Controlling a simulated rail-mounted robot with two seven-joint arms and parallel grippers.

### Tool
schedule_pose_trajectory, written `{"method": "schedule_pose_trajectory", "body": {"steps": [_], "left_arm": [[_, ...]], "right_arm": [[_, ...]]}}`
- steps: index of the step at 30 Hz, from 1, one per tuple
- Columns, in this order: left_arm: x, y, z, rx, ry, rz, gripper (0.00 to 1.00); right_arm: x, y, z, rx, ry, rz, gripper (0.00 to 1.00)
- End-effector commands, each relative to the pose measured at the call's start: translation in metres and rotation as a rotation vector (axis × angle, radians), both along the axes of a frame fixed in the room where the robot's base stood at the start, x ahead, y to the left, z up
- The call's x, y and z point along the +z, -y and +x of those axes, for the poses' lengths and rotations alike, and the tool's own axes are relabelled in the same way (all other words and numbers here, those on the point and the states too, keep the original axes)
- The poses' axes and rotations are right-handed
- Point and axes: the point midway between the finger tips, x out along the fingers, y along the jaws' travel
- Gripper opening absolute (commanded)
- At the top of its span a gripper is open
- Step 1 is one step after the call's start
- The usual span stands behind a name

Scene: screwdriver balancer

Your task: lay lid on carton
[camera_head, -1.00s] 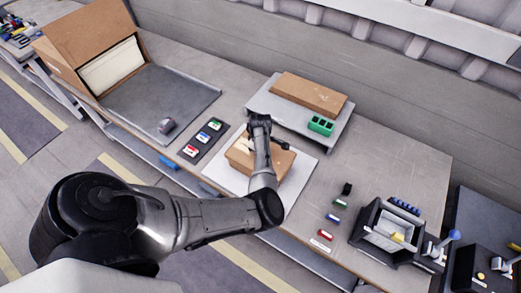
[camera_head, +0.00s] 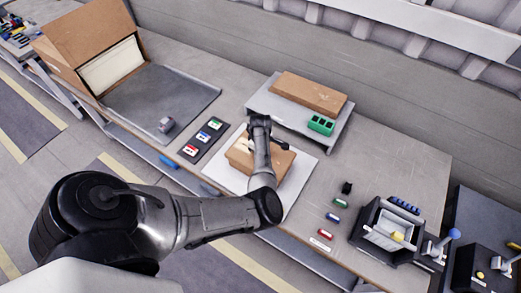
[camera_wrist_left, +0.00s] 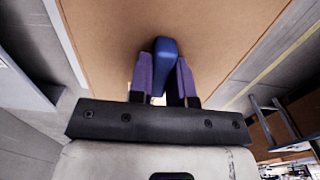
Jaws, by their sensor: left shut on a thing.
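A brown carton (camera_head: 279,165) sits on the white mat (camera_head: 304,174) at the table's middle. My left gripper (camera_wrist_left: 162,78) is over it; my arm hides part of the carton in the head view. In the left wrist view the purple fingers are shut on the blue knob (camera_wrist_left: 164,55) of a flat brown lid (camera_wrist_left: 105,40). In the head view the lid and carton are hard to tell apart. I cannot tell whether the lid rests fully on the carton. My right gripper is not in view.
A raised grey shelf (camera_head: 262,101) behind bears a brown flat box (camera_head: 308,92) and a green block (camera_head: 321,124). A dark strip with coloured pieces (camera_head: 203,140) lies left. A black bin (camera_head: 387,232) stands right. A grey tray (camera_head: 190,90) with a small grey thing lies at the left.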

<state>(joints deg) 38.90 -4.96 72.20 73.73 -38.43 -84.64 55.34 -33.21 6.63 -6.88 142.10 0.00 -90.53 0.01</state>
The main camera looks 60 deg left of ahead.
Motion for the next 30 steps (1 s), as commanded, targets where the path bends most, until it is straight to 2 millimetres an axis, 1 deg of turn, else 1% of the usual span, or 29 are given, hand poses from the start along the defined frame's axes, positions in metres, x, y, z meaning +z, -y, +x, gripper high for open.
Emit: {"method": "schedule_pose_trajectory", "body": {"steps": [11,12,20,27,30], "left_arm": [[-0.0014,-0.0002,0.0,0.0,0.0,0.001,0.0],[-0.0014,-0.0002,0.0,0.0,0.0,0.001,0.22],[-0.0014,-0.0002,0.0,0.0,0.0,0.001,0.47],[-0.0011,-0.0001,0.0,0.0,0.0,0.0,0.48],[0.0038,-0.0002,0.0002,0.0,0.0,0.001,0.48]], "right_arm": [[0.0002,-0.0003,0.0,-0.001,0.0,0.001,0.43],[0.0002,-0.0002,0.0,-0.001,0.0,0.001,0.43],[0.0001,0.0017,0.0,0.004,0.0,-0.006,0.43],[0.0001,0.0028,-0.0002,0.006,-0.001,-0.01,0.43],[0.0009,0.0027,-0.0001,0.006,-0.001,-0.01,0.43]]}}
